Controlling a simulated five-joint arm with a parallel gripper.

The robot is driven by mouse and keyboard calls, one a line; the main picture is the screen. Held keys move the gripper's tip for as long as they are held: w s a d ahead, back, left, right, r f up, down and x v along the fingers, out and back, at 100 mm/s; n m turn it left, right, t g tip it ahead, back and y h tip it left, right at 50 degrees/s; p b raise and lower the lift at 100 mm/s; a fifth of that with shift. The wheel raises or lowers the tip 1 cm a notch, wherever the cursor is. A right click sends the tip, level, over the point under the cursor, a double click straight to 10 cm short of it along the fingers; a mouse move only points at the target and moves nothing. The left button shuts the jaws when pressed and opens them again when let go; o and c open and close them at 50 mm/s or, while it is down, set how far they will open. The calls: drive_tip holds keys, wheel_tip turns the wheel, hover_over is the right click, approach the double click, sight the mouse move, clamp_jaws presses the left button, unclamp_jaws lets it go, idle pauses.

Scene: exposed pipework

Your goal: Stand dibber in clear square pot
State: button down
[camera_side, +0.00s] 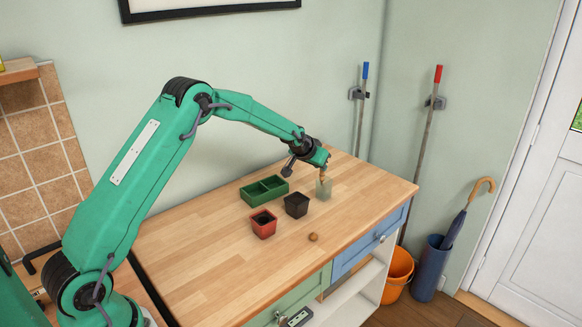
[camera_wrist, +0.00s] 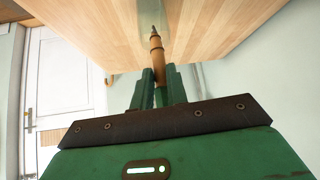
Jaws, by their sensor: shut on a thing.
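My gripper (camera_side: 323,166) is shut on the wooden dibber, above the clear square pot (camera_side: 324,190) near the back of the worktop. In the wrist view the jaws (camera_wrist: 160,80) grip the dibber (camera_wrist: 156,52), a brown ringed stick with a dark pointed tip facing away from me. In the side view the dibber (camera_side: 322,175) hangs roughly upright, its lower end at the pot's mouth. I cannot tell whether the tip is inside the rim. The pot is pale, greenish and see-through; part of it shows faintly at the top of the wrist view (camera_wrist: 152,8).
A black square pot (camera_side: 296,205), a red square pot (camera_side: 263,223) and a green divided tray (camera_side: 264,190) stand left of the clear pot. A small brown ball (camera_side: 313,237) lies nearer the front. The worktop's (camera_side: 363,190) right part is clear.

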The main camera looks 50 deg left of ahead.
drive_tip(key=c, duration=1.4)
unclamp_jaws()
drive_tip(key=shift+f, duration=0.1)
drive_tip(key=shift+r, duration=0.2)
drive_tip(key=v, duration=1.2)
drive_tip(key=shift+d+r, duration=0.1)
drive_tip(key=shift+r, duration=0.15)
